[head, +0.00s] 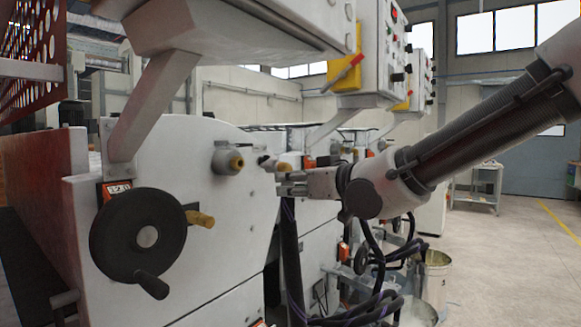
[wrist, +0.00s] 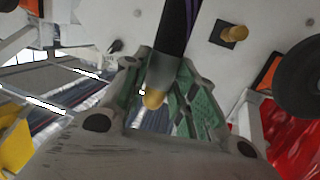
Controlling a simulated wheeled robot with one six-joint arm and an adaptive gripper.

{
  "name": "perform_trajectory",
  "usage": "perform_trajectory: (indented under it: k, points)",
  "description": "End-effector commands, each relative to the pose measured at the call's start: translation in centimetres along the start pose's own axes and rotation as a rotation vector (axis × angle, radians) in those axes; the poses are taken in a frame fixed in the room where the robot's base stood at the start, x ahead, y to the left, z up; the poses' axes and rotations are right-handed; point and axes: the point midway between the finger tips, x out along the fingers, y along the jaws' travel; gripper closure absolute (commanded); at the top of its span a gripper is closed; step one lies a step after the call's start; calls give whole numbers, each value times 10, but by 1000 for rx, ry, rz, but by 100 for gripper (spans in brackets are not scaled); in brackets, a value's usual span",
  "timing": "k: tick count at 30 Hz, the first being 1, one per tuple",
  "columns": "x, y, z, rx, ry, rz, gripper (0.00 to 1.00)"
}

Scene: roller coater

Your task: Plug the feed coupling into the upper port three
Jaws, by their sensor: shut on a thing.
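My gripper (head: 282,184) is in front of the white side panel of the coater, to the right of the handwheel. In the wrist view its green-padded fingers (wrist: 168,95) are shut around the feed coupling, a dark grey sleeve (wrist: 161,72) with a brass tip (wrist: 153,98). Its black hose (head: 291,245) hangs down below the gripper. A brass-tipped fitting (head: 235,163) sticks out of the panel left of the gripper, and another brass fitting (head: 284,168) shows just above the gripper. I cannot tell which is upper port three; no port numbers are readable.
A black handwheel (head: 138,243) and a brass peg (head: 200,219) project from the panel at lower left. A control box (head: 379,55) overhangs the machine. Loose dark hoses (head: 375,265) hang below my arm, near buckets (head: 436,275).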

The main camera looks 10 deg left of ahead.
Motion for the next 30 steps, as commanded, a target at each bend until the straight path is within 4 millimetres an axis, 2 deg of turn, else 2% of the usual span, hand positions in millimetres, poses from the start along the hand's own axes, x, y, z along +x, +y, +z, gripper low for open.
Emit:
perform_trajectory:
  k: [14, 30]
  points:
    - [2, -1, -1, -2, -7, 1, 100]
    - [50, -10, -9, -2, -7, 1, 100]
